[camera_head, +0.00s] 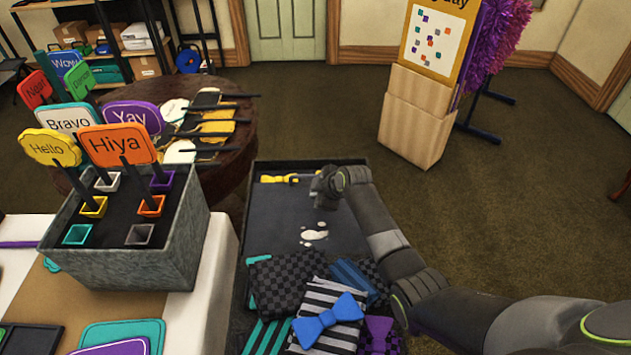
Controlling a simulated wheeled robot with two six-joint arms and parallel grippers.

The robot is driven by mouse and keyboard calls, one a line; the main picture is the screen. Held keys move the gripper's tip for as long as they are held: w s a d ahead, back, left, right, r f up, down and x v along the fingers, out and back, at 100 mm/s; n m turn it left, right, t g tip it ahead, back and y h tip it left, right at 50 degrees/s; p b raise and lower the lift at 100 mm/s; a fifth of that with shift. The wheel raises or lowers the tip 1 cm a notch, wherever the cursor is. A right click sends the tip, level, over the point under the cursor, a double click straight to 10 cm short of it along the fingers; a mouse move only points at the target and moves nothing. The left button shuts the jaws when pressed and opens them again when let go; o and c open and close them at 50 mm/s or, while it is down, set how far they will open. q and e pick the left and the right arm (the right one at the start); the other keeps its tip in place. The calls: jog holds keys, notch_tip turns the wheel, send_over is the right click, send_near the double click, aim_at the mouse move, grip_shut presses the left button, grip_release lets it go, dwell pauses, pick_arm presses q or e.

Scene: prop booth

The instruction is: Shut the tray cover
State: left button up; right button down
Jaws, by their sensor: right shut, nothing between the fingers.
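A dark tray (249,215) with raised edges lies in the middle of the view, running toward me. Its far part shows a flat dark panel (275,220) with a white mark on it; I cannot tell whether this panel is the cover or the tray floor. A yellow handle-like piece (275,179) lies near the far edge. My right gripper (318,187) is shut and empty over the far part of the tray, just right of the yellow piece; I cannot tell whether it touches it. My left gripper is not in view.
Patterned cloths (285,280) and a blue bow tie (328,318) fill the tray's near part. A grey box (170,255) of word signs stands on the white-covered table at left. A round brown table (235,160) stands behind. Carpet at right is open, with a cardboard stand (415,115) beyond.

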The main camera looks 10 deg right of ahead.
jog(key=shift+w+d+r, duration=0.15)
jog(key=shift+w+d, duration=0.05)
jog(key=shift+w, duration=0.85)
jog(key=shift+w+d+r, duration=0.1)
jog(key=shift+w+d, duration=0.05)
jog(key=shift+w, duration=0.85)
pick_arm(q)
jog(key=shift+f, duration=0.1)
